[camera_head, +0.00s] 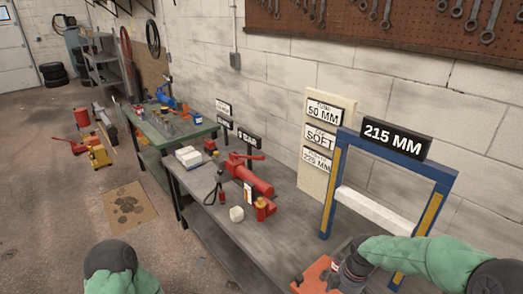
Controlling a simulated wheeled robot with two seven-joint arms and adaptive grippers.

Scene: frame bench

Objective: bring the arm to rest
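My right arm comes in from the lower right in a green sleeve. Its grey gripper (346,273) is low at the front right of the bench, beside an orange-red object (314,276). The fingertips are too small and partly hidden, so I cannot tell whether they are open or touch that object. Of my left arm, only a dark rounded link and green sleeve show at the bottom left; its gripper is out of view. A blue press frame (330,190) with a white crossbar stands behind my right gripper, under a black "215 MM" sign (393,141).
The grey bench (222,228) holds a red hydraulic tool (250,175), a small red jar (264,208), a whitish block (236,214) and white boxes (188,156). A sign board (313,180) stands behind. A green-topped bench (172,128) is farther left. Floor at left has cardboard (124,207).

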